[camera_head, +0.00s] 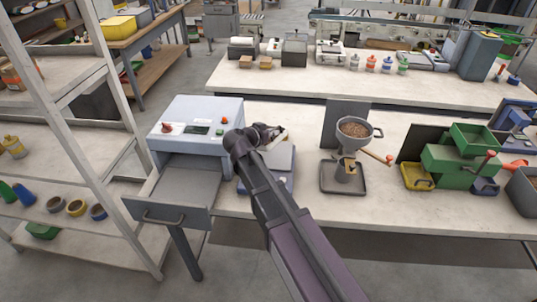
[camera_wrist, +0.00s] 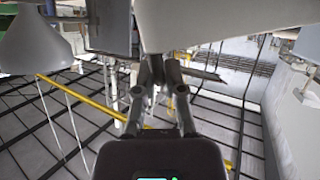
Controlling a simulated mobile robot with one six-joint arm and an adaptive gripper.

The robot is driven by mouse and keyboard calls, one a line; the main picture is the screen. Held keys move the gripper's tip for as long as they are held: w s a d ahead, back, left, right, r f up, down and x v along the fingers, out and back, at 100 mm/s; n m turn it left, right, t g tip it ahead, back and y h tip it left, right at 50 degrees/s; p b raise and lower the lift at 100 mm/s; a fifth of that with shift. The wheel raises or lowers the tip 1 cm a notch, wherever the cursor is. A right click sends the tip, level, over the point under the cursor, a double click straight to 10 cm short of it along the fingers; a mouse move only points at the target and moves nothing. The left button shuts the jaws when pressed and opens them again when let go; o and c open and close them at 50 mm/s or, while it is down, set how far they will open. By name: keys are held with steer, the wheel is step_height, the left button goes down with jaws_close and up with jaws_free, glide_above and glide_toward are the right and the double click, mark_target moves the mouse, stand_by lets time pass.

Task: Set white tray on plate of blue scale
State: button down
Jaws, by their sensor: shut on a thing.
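In the head view the white tray (camera_head: 281,138) shows as a small pale piece behind my gripper (camera_head: 264,132). In the wrist view the tray is the large pale surface (camera_wrist: 205,22) at the top, and my fingers (camera_wrist: 165,72) are shut on its edge. The blue scale (camera_head: 287,184) stands on the bench, right of the blue-grey machine. Its grey plate (camera_head: 284,158) is partly covered by my arm. The tray appears over the back of the plate; I cannot tell whether it touches.
The blue-grey machine (camera_head: 196,120) with its open drawer (camera_head: 170,208) is close on the left. A funnel with pellets (camera_head: 355,130) on a stand is to the right. Bare bench lies between scale and funnel.

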mark_target(274, 146)
steer(key=s+f+m+g+h+b, duration=0.1)
steer(key=s+f+m+b, duration=0.3)
steer(key=s, duration=1)
steer(key=shift+s+d+f+m+h, duration=0.25)
steer(key=shift+f+m+h, duration=0.15)
steer(key=shift+m, duration=0.2)
steer(key=shift+w, duration=0.1)
steer(key=w, duration=0.5)
steer(key=w+f+b, duration=0.1)
steer(key=w, duration=0.8)
steer(key=shift+w+f+b, duration=0.15)
steer(key=shift+w+b, duration=0.15)
steer(key=shift+b, duration=0.1)
